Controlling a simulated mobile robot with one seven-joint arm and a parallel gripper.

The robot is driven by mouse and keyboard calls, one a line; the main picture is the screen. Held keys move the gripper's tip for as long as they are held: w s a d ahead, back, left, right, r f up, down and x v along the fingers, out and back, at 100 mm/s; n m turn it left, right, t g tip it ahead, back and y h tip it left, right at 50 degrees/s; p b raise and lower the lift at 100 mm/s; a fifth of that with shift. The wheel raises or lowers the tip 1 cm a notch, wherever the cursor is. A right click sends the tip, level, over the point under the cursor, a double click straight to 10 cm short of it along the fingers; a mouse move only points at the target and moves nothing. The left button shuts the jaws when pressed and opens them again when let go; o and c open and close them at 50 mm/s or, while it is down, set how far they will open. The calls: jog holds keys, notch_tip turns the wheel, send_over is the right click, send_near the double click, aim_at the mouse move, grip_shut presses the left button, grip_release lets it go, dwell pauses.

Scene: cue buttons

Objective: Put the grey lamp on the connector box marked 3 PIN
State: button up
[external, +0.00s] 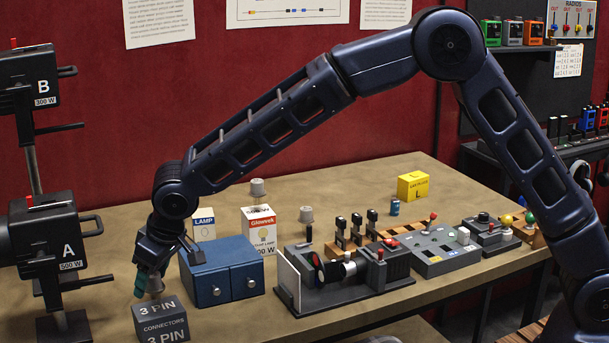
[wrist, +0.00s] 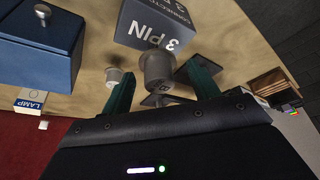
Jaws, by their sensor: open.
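The dark grey connector box marked 3 PIN (external: 160,320) stands at the front left of the table. It also shows at the top of the wrist view (wrist: 158,22). A grey lamp (external: 155,285) is upright at the box's top; in the wrist view the lamp (wrist: 157,70) meets the box at its narrow end. I cannot tell whether its full weight rests there. My gripper (external: 149,281) is open around the lamp, with a teal finger on each side in the wrist view (wrist: 162,88). The fingers appear apart from the lamp.
A blue two-door cabinet (external: 222,272) stands just right of the connector box.

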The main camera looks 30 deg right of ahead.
jog(key=v, duration=1)
jog(key=shift+r, duration=0.4)
jog(key=shift+s+d, duration=0.1)
jog(key=shift+d, duration=0.1)
jog(key=w+d+r+m+h, duration=0.1)
jog(key=d+r, duration=0.3)
jog(key=d, duration=0.9)
jog(key=w+d+r+m+t, duration=0.15)
jog(key=d+r, duration=0.35)
jog(key=d, duration=0.9)
jog(key=w+d+r+m+h, duration=0.15)
jog(key=d+r, duration=0.25)
jog(key=d, duration=0.9)
jog(key=s+d+r+m, duration=0.1)
jog(key=s+d, duration=0.3)
jog(key=d, duration=0.5)
jog(key=s+d+m, duration=0.1)
jog(key=s+d, duration=0.3)
jog(key=d, duration=0.4)
jog(key=s+d+f+m, duration=0.1)
jog(key=s+d+f, duration=0.1)
jog(key=s+d, duration=0.3)
jog(key=s+d+f+m, duration=0.2)
jog(key=s+d, duration=0.4)
jog(key=s, duration=0.3)
jog(key=shift+s+d+f+h, duration=0.2)
jog(key=shift+d+f+h, duration=0.1)
jog(key=shift+h, duration=0.05)
